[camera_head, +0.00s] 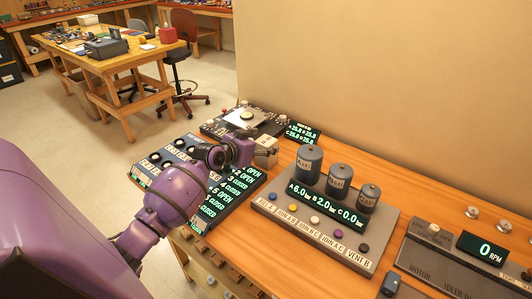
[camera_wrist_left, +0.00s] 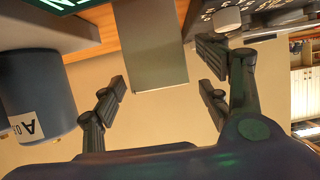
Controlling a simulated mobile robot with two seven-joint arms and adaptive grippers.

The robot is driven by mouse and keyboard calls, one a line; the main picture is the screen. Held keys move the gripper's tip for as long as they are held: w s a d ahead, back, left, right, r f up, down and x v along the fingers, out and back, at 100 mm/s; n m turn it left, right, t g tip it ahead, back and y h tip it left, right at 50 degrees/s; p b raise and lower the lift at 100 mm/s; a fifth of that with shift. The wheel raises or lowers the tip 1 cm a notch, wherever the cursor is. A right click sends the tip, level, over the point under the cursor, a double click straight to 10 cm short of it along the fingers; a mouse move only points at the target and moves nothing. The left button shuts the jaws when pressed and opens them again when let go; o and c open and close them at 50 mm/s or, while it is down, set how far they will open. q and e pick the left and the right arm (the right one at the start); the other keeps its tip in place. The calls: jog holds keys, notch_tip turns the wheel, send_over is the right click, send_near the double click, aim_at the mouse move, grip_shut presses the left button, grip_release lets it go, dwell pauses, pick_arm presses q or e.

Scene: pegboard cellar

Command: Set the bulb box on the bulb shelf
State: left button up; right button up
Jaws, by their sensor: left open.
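My left gripper (camera_head: 262,152) reaches over the bench from the left, beyond the valve panel. In the left wrist view its fingers (camera_wrist_left: 162,92) are open and spread apart. A plain grey-green block (camera_wrist_left: 155,50) stands between and beyond the fingers, with clear gaps at both sides. It may be the bulb box; no label on it can be read. In the head view a small pale block (camera_head: 266,141) shows at the gripper's tip, partly hidden by it. I cannot identify the bulb shelf in either view. My right gripper is not in view.
A tank unit (camera_head: 325,240) with three grey cylinders stands right of the gripper; one cylinder (camera_wrist_left: 38,95) is close in the wrist view. A valve panel (camera_head: 232,190) lies beneath my arm. A black device (camera_head: 215,128) and small display (camera_head: 303,132) stand behind. A motor unit (camera_head: 440,262) is right.

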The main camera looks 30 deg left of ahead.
pick_arm(q)
jog(key=x, duration=0.2)
jog(key=shift+w+f, duration=0.1)
jog(key=shift+w, duration=0.25)
jog(key=c, duration=1.4)
